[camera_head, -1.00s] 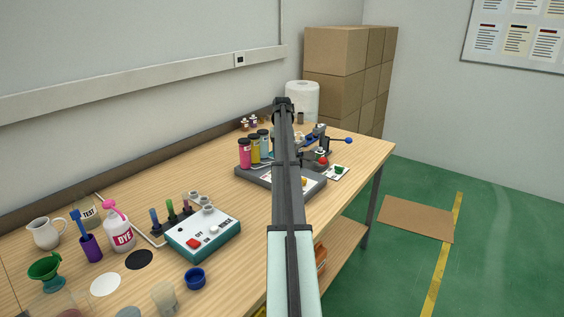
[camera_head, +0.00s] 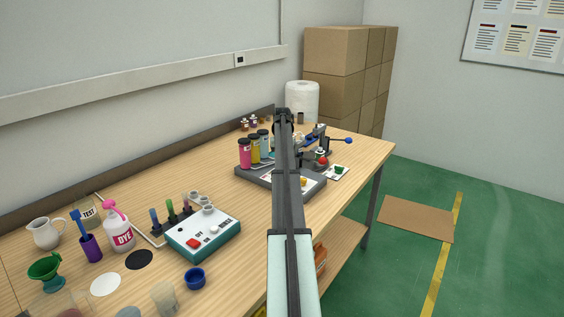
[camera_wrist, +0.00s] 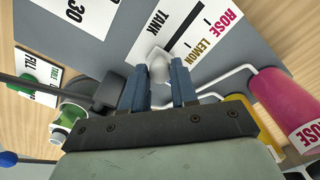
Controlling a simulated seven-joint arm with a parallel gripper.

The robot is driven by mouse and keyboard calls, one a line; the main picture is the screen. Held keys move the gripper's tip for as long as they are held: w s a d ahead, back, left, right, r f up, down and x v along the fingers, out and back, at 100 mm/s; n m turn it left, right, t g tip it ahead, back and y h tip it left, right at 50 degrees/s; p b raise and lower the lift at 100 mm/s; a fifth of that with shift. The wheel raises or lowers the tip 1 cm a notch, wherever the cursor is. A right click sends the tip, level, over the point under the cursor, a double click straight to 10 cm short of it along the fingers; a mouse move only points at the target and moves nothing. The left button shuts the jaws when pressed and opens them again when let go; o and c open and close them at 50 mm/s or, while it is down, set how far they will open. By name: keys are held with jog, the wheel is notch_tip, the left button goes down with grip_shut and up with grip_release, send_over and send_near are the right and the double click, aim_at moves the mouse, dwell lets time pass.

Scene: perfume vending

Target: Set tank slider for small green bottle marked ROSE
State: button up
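Marks for LEMON and ROSE lie along the slot. My gripper (camera_wrist: 160,80) has its two blue fingers apart, one on each side of the knob; contact is not clear. A pink tank marked ROSE (camera_wrist: 285,100) is at the right. A small green-and-white object (camera_wrist: 68,117), perhaps the green bottle, is by the FILL card (camera_wrist: 40,75); no ROSE mark on it is readable. In the head view, my arm hides the slider.
The grey machine base (camera_head: 258,178) carries pink (camera_head: 245,154), yellow (camera_head: 254,149) and blue tanks (camera_head: 264,142). A blue-tipped lever (camera_head: 347,140) and a red ball (camera_head: 323,160) are to the right of my arm. A switch box (camera_head: 203,236) and dye bottle (camera_head: 118,230) stand nearer.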

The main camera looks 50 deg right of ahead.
grip_shut()
jog(key=shift+a, duration=0.1)
jog(key=a, duration=0.7)
jog(key=shift+a, duration=0.1)
jog(key=shift+o, duration=1)
grip_release()
jog(key=shift+a, duration=0.1)
jog(key=o, duration=0.3)
notch_tip(320, 180, up, 14)
